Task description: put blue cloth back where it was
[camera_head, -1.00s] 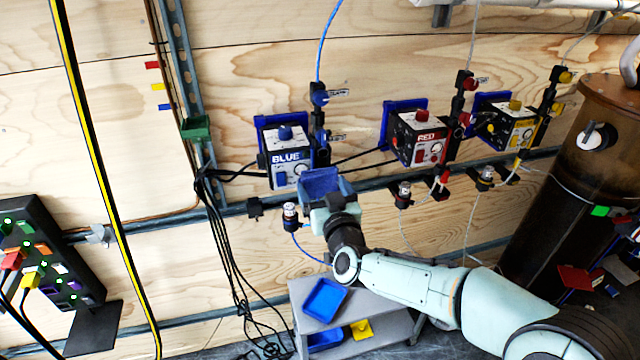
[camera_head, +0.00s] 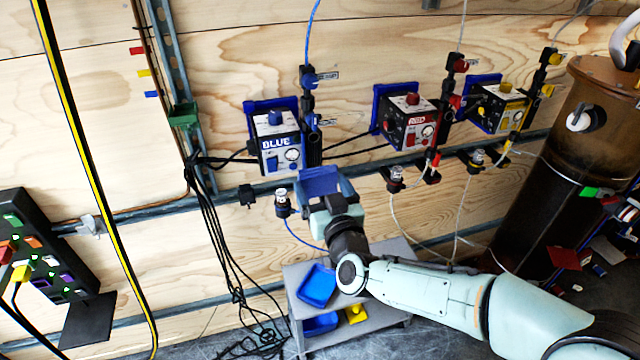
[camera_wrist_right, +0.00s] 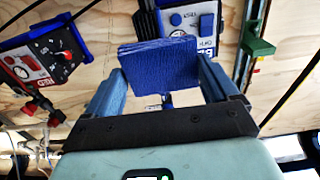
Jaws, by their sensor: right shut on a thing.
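The blue cloth (camera_wrist_right: 160,66) is a flat, folded square between the fingers of my right gripper (camera_wrist_right: 160,85) in the right wrist view. My right gripper is shut on it. In the head view the cloth (camera_head: 319,181) shows at the end of my right gripper (camera_head: 325,195), just below and right of the box marked BLUE (camera_head: 279,143). It looks clear of the box, though the exact gap is hard to tell. My left gripper is not in view.
A grey cart (camera_head: 375,325) below holds a blue tray (camera_head: 317,285), with blue and yellow items on its lower shelf. A RED box (camera_head: 408,122) and a yellow-knobbed box (camera_head: 500,108) are on the wall. Black cables (camera_head: 222,240) hang at left; a brown tank (camera_head: 590,120) stands right.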

